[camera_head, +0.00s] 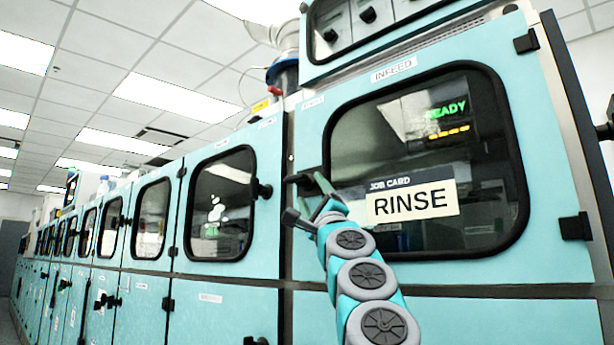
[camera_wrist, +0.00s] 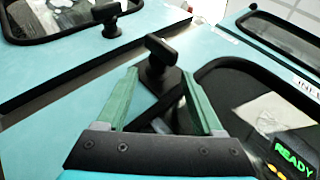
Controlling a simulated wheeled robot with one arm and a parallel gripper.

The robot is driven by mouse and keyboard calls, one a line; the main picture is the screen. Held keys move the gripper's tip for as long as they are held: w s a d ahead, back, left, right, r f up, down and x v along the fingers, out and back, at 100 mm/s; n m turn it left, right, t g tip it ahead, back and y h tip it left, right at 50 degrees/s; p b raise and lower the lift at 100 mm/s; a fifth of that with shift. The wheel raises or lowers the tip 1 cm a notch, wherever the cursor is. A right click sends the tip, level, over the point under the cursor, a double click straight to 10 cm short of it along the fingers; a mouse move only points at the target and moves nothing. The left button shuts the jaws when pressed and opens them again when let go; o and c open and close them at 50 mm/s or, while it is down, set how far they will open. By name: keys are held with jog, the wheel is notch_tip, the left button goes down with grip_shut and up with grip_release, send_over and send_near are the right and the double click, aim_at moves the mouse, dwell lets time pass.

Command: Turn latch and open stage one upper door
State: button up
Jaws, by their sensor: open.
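The nearest upper door (camera_head: 310,240) is teal, with a large dark window and an "INFEED" label above; it looks closed. In the head view my gripper (camera_head: 314,192) is at the door's left edge and partly hides the latch. I cannot read which door is stage one.
A neighbouring upper door (camera_head: 180,240) on the left is closed, with its own black latch (camera_head: 263,190). More such doors run off to the left. A "RINSE" job card (camera_head: 411,202) is on the near window. Black hinges (camera_head: 576,227) are on the right.

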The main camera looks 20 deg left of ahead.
aim_at(306, 185)
jog(key=shift+p+x, duration=1.8)
jog(key=shift+x, duration=0.15)
jog(key=shift+f, duration=0.1)
jog(key=shift+c, duration=0.2)
jog(key=shift+a, duration=0.1)
grip_shut()
